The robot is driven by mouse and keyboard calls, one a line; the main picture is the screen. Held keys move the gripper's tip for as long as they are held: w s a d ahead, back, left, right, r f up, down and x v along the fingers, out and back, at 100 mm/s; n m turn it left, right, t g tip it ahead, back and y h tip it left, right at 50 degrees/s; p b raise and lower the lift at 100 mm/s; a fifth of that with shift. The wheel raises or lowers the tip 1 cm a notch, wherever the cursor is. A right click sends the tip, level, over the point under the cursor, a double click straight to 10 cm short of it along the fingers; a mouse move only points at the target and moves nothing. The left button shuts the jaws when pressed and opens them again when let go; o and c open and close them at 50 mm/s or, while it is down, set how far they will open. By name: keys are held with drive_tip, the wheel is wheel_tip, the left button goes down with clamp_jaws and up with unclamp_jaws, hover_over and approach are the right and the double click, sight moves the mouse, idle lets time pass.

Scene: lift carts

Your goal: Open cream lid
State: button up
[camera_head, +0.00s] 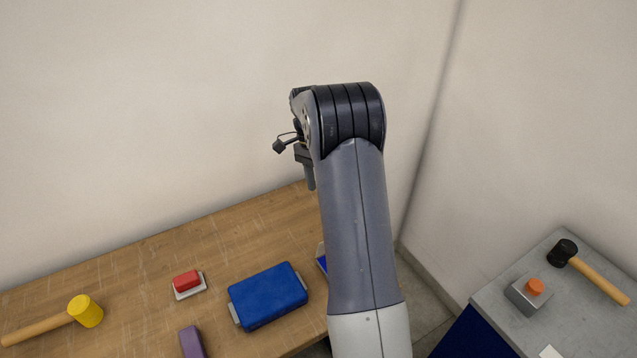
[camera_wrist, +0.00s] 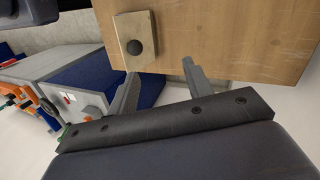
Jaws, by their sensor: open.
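In the wrist view, a small cream-tan, lid-like rectangular piece (camera_wrist: 124,27) with a round black knob (camera_wrist: 134,47) is at the edge of the wooden table. I cannot tell what lies under it. My gripper (camera_wrist: 160,67) is open, with its two grey fingers apart and nothing between them. The fingertips are near the knob end of the piece, apart from the knob. In the head view, my arm hides most of the gripper (camera_head: 307,170), and no cream lid shows there.
The wooden table (camera_head: 130,270) holds a blue lidded box (camera_head: 268,295), a red button block (camera_head: 187,282), a purple block (camera_head: 191,342) and a yellow mallet (camera_head: 86,311). A grey cart (camera_head: 590,330) at right holds a black mallet (camera_head: 562,252) and an orange-knobbed block (camera_head: 530,294). Walls stand close behind.

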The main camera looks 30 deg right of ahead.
drive_tip(key=shift+r, duration=0.1)
idle(0.3)
drive_tip(key=b+v, duration=0.1)
drive_tip(key=v, duration=0.9)
drive_tip(key=shift+r, duration=0.3)
drive_tip(key=shift+w, duration=0.15)
drive_tip(key=shift+c, duration=0.5)
